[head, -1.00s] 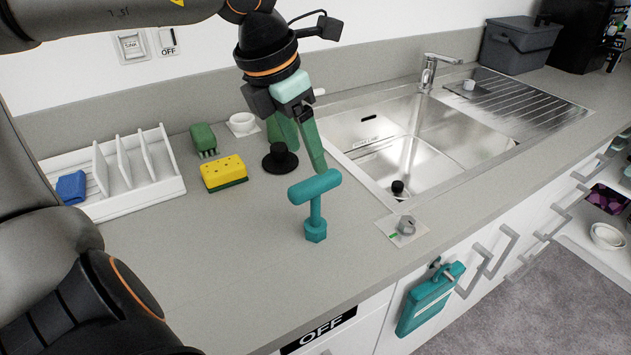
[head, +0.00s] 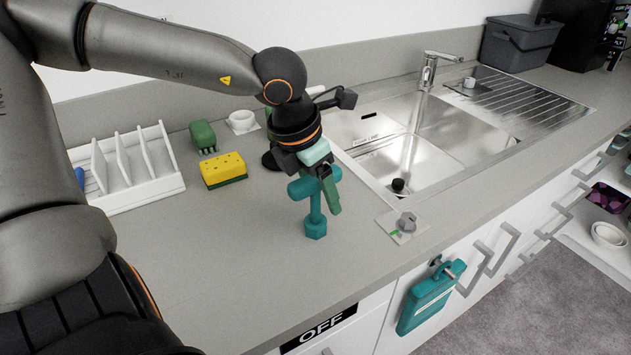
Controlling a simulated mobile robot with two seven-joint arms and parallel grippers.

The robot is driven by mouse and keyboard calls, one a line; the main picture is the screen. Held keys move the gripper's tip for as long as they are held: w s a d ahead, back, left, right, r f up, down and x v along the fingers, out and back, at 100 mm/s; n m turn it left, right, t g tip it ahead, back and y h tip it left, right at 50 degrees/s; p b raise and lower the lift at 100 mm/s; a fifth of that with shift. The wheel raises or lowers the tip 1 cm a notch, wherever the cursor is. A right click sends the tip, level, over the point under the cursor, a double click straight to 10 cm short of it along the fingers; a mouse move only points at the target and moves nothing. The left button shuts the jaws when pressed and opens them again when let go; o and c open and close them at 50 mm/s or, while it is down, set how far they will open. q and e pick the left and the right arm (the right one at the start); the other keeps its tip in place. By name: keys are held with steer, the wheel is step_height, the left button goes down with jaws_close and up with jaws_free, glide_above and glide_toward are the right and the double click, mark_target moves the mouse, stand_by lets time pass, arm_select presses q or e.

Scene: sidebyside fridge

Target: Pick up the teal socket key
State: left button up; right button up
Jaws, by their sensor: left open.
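The teal socket key (head: 315,227) stands upright on the grey counter, left of the sink. It has a T-shaped top bar and a hexagonal foot. My left gripper (head: 325,192) is right at its top bar, pointing down, with its green fingers around or beside the bar. The gripper partly hides the bar, so I cannot tell if the fingers touch it. The fingers are open. My right gripper is not in view.
A yellow sponge (head: 222,168), a green brush (head: 203,136) and a white dish rack (head: 125,170) stand to the left. The sink (head: 440,130) and a grey knob (head: 405,224) are to the right. The counter's front left is clear.

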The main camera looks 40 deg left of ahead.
arm_select(q)
jaws_close()
stand_by(0.5)
stand_by(0.8)
